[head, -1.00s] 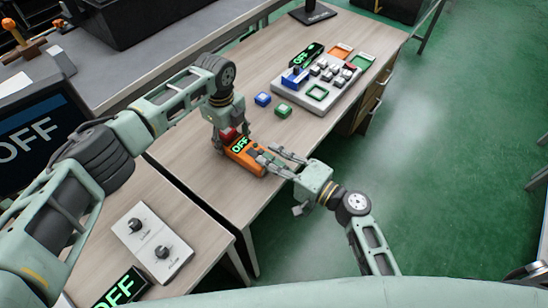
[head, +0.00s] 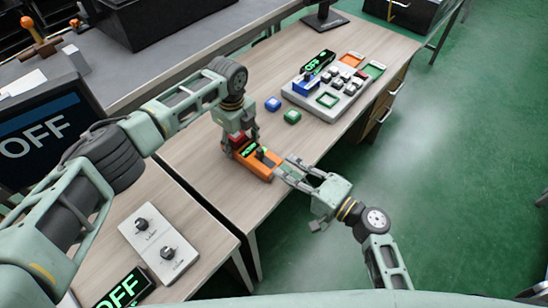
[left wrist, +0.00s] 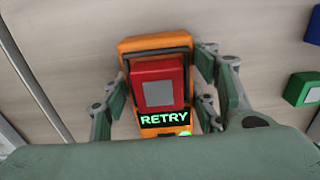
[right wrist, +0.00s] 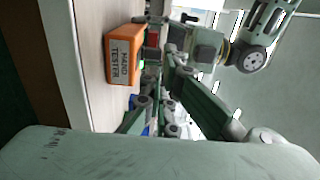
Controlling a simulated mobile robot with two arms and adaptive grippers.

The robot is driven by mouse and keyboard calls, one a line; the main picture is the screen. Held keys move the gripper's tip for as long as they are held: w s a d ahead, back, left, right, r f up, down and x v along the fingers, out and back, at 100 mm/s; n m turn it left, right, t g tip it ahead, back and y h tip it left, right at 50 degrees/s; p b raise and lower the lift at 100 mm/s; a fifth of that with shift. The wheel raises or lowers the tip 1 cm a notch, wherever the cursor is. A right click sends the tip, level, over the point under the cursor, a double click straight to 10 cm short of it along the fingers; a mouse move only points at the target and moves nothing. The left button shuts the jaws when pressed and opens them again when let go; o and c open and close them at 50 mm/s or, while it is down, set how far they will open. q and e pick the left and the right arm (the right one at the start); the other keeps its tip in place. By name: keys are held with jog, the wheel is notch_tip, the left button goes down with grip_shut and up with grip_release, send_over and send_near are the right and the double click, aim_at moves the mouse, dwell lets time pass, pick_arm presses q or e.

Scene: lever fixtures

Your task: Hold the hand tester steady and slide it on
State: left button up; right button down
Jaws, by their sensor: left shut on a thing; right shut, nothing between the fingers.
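The orange hand tester (head: 262,167) lies on the wooden table near its front edge. It has a red block with a grey square (left wrist: 158,93) and a lit display (left wrist: 164,119) reading RETRY. My right gripper (head: 283,168) is shut and empty, just right of the tester. The tester's labelled end (right wrist: 124,61) shows in the right wrist view.
A blue block (head: 272,103) and a green block (head: 292,116) lie behind the tester. A grey panel (head: 335,98) with several keys is further back. A two-knob white panel (head: 158,243) and a screen reading OFF (head: 35,140) are at left.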

pick_arm(q)
jog(key=shift+f, duration=0.1)
pick_arm(e)
jog(key=v, duration=0.7)
jog(key=shift+s+d, duration=0.15)
pick_arm(q)
jog(key=o, duration=1.4)
jog(key=shift+c, duration=0.2)
